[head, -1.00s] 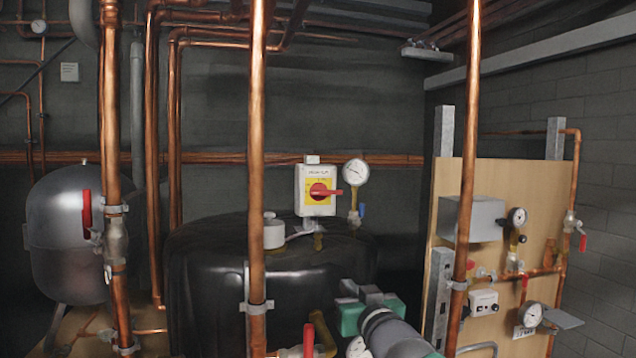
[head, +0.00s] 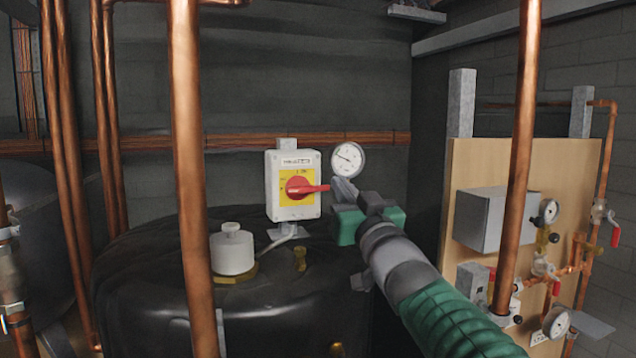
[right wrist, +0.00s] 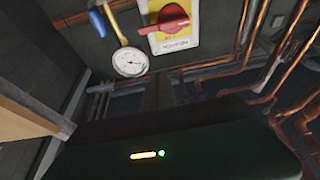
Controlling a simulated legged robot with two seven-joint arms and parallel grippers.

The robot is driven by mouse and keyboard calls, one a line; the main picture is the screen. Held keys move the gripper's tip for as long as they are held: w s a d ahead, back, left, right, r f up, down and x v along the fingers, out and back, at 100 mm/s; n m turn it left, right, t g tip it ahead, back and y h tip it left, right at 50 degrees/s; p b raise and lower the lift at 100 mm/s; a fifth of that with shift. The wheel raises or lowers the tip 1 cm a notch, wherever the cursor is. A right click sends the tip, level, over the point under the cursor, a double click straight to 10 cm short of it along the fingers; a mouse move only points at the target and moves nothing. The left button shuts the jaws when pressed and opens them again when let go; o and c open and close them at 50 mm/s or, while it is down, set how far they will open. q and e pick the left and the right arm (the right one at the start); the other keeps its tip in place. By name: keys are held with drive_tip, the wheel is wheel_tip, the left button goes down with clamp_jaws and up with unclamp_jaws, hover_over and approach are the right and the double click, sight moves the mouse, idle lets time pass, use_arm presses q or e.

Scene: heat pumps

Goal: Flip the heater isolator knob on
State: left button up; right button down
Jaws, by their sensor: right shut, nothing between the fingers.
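The heater isolator is a white box (head: 308,209) with a yellow plate and a red knob (head: 298,188) above the black tank. The knob's handle points to the right, roughly level. My right gripper (head: 343,190) is shut and empty. Its fingertips are just right of the handle's tip, close to it; I cannot tell whether they touch. The right wrist view shows the box upside down at the top, with the red knob (right wrist: 172,19); the fingers cannot be made out there. My left gripper is not in view.
A round gauge (head: 348,159) stands right behind the gripper. A copper pipe (head: 187,150) rises in front, left of the isolator, and another (head: 522,150) on the right. A white cap (head: 232,250) sits on the black tank (head: 150,275). A wooden panel (head: 475,165) stands at right.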

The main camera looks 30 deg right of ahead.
drive_tip(key=s, duration=0.1)
wheel_tip(320, 180, up, 3)
drive_tip(key=p, duration=0.7)
hover_over(308, 188)
drive_tip(key=s+d, duration=0.2)
drive_tip(key=shift+w+d+r, duration=0.1)
drive_tip(key=shift+w+r, duration=0.1)
drive_tip(key=shift+w, duration=0.05)
drive_tip(key=f, duration=0.2)
drive_tip(key=s+f, duration=0.1)
drive_tip(key=f, duration=0.1)
drive_tip(key=shift+d+f, duration=0.1)
drive_tip(key=shift+d, duration=0.05)
drive_tip(key=shift+w+d+f, duration=0.25)
drive_tip(key=shift+d+f, duration=0.15)
drive_tip(key=shift+f, duration=0.05)
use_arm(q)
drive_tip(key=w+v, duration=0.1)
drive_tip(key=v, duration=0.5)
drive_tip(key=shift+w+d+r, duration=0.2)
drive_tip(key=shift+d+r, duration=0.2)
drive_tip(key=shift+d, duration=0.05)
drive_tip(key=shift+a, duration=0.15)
use_arm(e)
drive_tip(key=shift+a, duration=0.15)
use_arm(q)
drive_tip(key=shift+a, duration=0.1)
use_arm(e)
drive_tip(key=shift+m, duration=0.3)
